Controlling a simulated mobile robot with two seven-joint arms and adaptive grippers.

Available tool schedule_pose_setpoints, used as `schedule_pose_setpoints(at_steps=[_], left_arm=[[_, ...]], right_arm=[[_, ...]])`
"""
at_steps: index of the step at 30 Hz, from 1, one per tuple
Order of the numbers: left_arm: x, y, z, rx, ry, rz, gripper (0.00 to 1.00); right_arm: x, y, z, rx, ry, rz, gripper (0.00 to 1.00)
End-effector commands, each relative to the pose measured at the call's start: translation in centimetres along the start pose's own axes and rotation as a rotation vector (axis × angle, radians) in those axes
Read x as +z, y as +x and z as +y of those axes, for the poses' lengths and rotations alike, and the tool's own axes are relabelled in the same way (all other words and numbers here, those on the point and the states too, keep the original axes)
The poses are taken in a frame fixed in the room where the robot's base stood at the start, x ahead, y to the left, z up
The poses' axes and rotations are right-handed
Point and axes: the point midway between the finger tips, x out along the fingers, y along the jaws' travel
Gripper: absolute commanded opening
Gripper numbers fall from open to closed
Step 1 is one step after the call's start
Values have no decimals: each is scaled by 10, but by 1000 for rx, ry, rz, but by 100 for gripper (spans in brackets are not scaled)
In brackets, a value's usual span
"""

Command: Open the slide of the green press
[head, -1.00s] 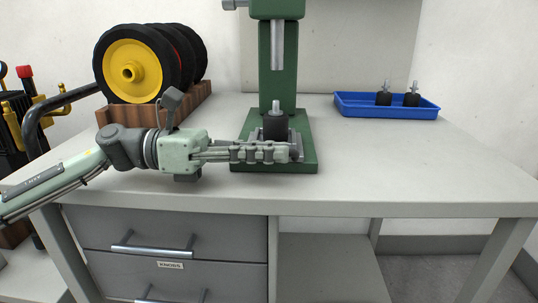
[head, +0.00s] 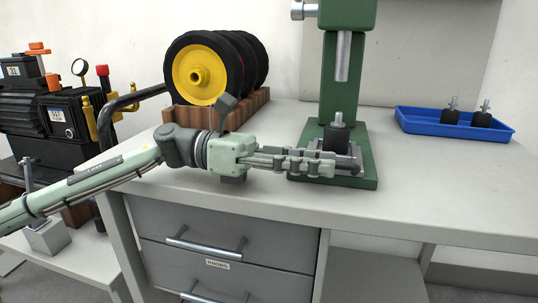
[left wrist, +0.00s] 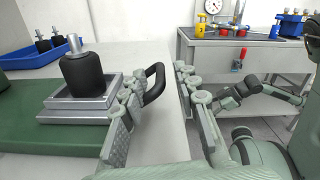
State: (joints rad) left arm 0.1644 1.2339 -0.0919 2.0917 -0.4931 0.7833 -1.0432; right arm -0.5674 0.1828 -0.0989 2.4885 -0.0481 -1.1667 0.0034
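The green press (head: 328,95) stands on the table, its base (left wrist: 25,122) at the left in the left wrist view. Its slide, a silver plate (left wrist: 78,112) with a black handle (left wrist: 155,84), sits on the base. A black cylinder with a metal stud (head: 337,137) stands upright on the slide, below the ram (head: 343,60). My left gripper (head: 332,166) is at the front of the base. In the left wrist view its fingers (left wrist: 160,78) are apart, with the handle between them. I cannot tell whether a finger touches it.
A blue tray (head: 420,124) with two similar black cylinders is at the right. Yellow-and-black wheels (head: 200,75) stand in a wooden rack behind my left arm. Drawers (head: 200,225) are under the table. The front right tabletop is clear.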

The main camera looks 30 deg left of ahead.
Motion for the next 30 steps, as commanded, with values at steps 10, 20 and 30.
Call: schedule_pose_setpoints(at_steps=[10, 20, 30], left_arm=[[-1, -52, 1, 2, -5, 0, 31], [0, -95, 0, 0, 0, -1, 31], [0, -99, 0, 0, -1, 0, 31]], right_arm=[[0, 0, 0, 0, 0, -1, 47], [0, 0, 0, 0, 0, -1, 47], [0, 0, 0, 0, 0, -1, 47]])
